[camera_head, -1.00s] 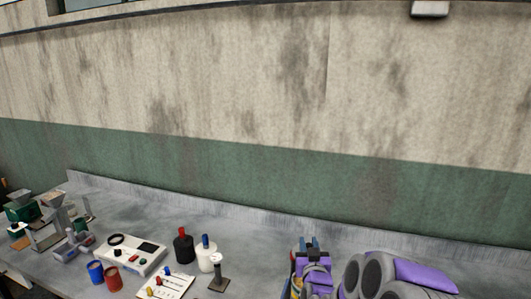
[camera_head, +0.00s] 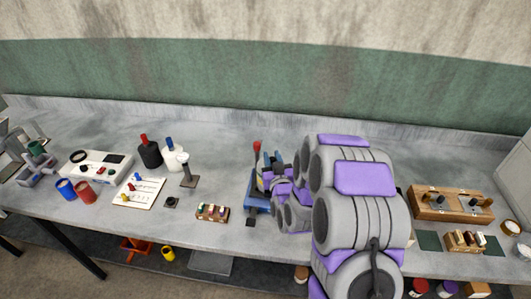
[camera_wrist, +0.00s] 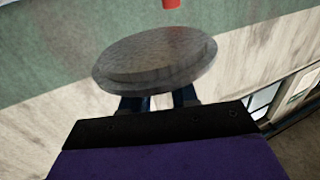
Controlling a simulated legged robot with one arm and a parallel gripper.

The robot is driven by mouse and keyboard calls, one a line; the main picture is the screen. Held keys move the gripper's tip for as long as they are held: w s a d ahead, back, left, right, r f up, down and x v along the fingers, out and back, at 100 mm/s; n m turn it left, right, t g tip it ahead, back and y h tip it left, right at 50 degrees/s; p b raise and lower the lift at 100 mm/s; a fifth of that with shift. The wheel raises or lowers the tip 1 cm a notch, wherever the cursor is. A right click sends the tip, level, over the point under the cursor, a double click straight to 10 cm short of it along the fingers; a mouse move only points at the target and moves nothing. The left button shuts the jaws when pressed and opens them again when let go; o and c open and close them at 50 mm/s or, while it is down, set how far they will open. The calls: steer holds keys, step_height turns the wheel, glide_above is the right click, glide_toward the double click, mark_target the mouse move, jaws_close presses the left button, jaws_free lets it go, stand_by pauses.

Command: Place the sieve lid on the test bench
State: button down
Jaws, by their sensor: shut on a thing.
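The sieve lid (camera_wrist: 155,58) is a round, flat, grey-brown disc in the wrist view. My gripper (camera_wrist: 158,101) is shut on it, with dark blue fingers at its near edge. In the head view my gripper (camera_head: 270,162) is over the middle of the test bench (camera_head: 90,130), and my arm largely hides it. I cannot make out the lid there. A red cylinder (camera_wrist: 171,4) shows just past the lid in the wrist view; I cannot tell whether it touches the lid.
A blue device (camera_head: 256,198) stands on the bench by my gripper. To its left are a small block rack (camera_head: 212,212), a stand (camera_head: 189,170) and black (camera_head: 149,153) and white (camera_head: 173,156) bottles. A wooden rack (camera_head: 450,204) is at right. Bench space behind the bottles is bare.

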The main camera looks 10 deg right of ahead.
steer(key=shift+s+a+f+y+p, duration=0.2)
steer(key=shift+f+y+p, duration=0.1)
steer(key=shift+p, duration=0.1)
steer(key=s+n+y+p, duration=0.1)
steer(key=s+a+f+y+p, duration=0.1)
steer(key=p, duration=0.1)
steer(key=a+n+y+p, duration=0.1)
steer(key=p, duration=0.1)
steer(key=shift+s+a+f+n+g, duration=0.25)
steer(key=shift+s+f+n+g, duration=0.05)
steer(key=shift+s+f, duration=0.1)
steer(key=s+a+r+n+g+y+p, duration=0.1)
steer(key=s+a+n+y+p, duration=0.1)
steer(key=s+a+y+p, duration=0.1)
steer(key=s+y+p, duration=0.1)
steer(key=s, duration=0.1)
steer(key=shift+s+r, duration=0.35)
steer(key=shift+s, duration=0.05)
